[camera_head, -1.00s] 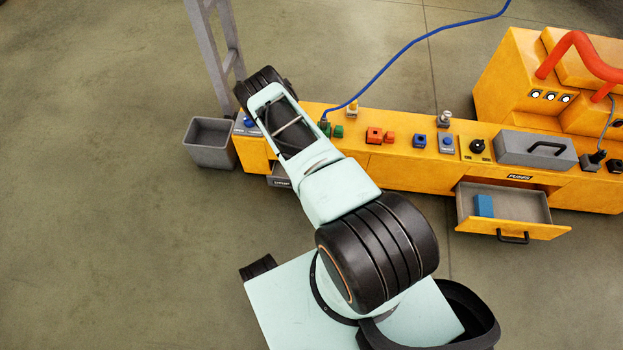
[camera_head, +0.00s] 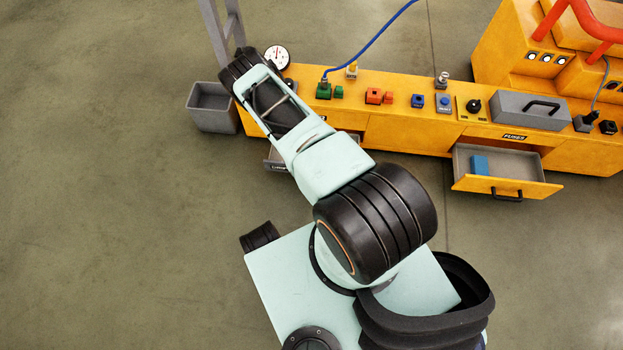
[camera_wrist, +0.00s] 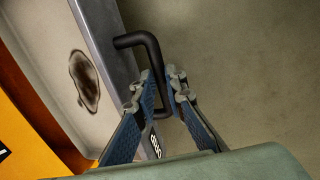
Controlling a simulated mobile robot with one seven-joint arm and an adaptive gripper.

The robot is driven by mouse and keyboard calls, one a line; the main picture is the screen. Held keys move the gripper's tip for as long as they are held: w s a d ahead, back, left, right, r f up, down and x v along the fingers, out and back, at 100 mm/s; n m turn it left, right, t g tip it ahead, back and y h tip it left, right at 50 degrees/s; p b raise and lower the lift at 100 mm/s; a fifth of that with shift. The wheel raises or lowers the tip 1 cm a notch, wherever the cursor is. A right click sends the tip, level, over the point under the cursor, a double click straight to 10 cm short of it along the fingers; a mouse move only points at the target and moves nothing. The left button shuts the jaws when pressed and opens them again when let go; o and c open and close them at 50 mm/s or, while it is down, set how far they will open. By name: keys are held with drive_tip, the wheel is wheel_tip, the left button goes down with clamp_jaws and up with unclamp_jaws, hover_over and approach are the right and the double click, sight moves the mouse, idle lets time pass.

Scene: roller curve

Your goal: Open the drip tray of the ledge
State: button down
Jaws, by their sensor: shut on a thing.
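The drip tray is a grey drawer with a pale inside and a dark stain, filling the left of the wrist view (camera_wrist: 102,42). It stands partly out of the yellow ledge (camera_head: 400,132). In the head view the tray (camera_head: 272,157) shows only in part, beside my arm, which hides the rest. Its black bar handle (camera_wrist: 137,39) is on the grey front. My gripper (camera_wrist: 156,88) has its two blue-padded fingers closed on either side of the handle. In the head view my arm hides the gripper.
A second drawer (camera_head: 528,188) stands open at the right with a blue block (camera_head: 480,165) in it. A grey bin (camera_head: 212,108) stands at the ledge's left end. A grey lidded box (camera_head: 529,110) sits on top. The floor in front is clear.

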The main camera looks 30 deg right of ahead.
idle(0.3)
drive_tip(key=c, duration=2)
unclamp_jaws()
drive_tip(key=shift+o, duration=0.2)
drive_tip(key=shift+r, duration=0.1)
wheel_tip(320, 180, up, 12)
drive_tip(key=s+a, duration=0.1)
drive_tip(key=shift+s+a, duration=0.15)
drive_tip(key=shift+s, duration=0.25)
